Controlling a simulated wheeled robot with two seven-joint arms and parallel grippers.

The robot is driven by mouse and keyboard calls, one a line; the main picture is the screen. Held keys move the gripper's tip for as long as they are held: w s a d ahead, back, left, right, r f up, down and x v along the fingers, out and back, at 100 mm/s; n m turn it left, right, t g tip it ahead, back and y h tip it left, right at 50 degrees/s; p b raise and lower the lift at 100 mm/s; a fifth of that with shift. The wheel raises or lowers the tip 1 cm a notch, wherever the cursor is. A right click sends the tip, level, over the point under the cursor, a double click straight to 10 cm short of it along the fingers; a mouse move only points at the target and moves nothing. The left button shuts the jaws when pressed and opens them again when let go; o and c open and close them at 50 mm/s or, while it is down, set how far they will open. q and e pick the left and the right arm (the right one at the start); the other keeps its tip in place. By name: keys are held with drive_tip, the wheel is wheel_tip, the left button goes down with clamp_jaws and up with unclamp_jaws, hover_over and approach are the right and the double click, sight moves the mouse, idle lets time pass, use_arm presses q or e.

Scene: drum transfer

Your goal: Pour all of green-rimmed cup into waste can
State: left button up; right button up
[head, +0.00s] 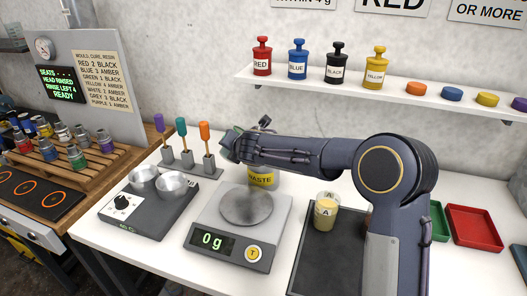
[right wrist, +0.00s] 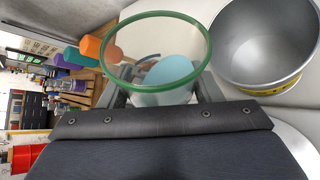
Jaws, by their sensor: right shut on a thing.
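My right gripper (head: 238,146) is raised above the bench, beside the waste can (head: 262,179). In the right wrist view it is shut on the green-rimmed cup (right wrist: 108,70), a clear cup with pale blue material (right wrist: 170,70) inside. In the head view my gripper and arm mostly hide the cup. The waste can, grey with a yellow band, stands close to the cup's rim in the right wrist view (right wrist: 262,45); the visible inside looks bare. I cannot tell the cup's exact tilt. My left gripper is not in view.
A scale (head: 233,228) reading 0 g stands in front of the can. A hotplate (head: 125,207) with two metal bowls and a rack (head: 188,168) of coloured-handled tools stand left. A cup marked A (head: 325,211) stands on a dark mat (head: 310,265). Red tray (head: 475,228) at right.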

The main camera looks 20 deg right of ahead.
drive_tip(key=shift+w, duration=0.1)
drive_tip(key=shift+f+m+y+p, duration=0.4)
drive_tip(key=shift+m+y, duration=0.5)
drive_tip(key=shift+y, duration=0.1)
idle(0.7)
drive_tip(key=shift+r+p, duration=0.15)
drive_tip(key=shift+p, duration=0.15)
drive_tip(key=shift+d+r+m+y+p, duration=0.1)
drive_tip(key=shift+r+m+y+p, duration=0.3)
drive_tip(key=shift+p, duration=0.3)
drive_tip(key=shift+d+f+m+y+p, duration=0.1)
drive_tip(key=shift+f+m+y+p, duration=0.3)
drive_tip(key=shift+m+y, duration=0.15)
idle(0.9)
drive_tip(key=shift+w+d+r+m+y+p, duration=0.1)
drive_tip(key=shift+d+r+m+y+p, duration=0.3)
drive_tip(key=shift+p, duration=0.8)
drive_tip(key=shift+d+r+m+y+p, duration=0.15)
drive_tip(key=shift+d+p, duration=0.35)
drive_tip(key=shift+p, duration=0.65)
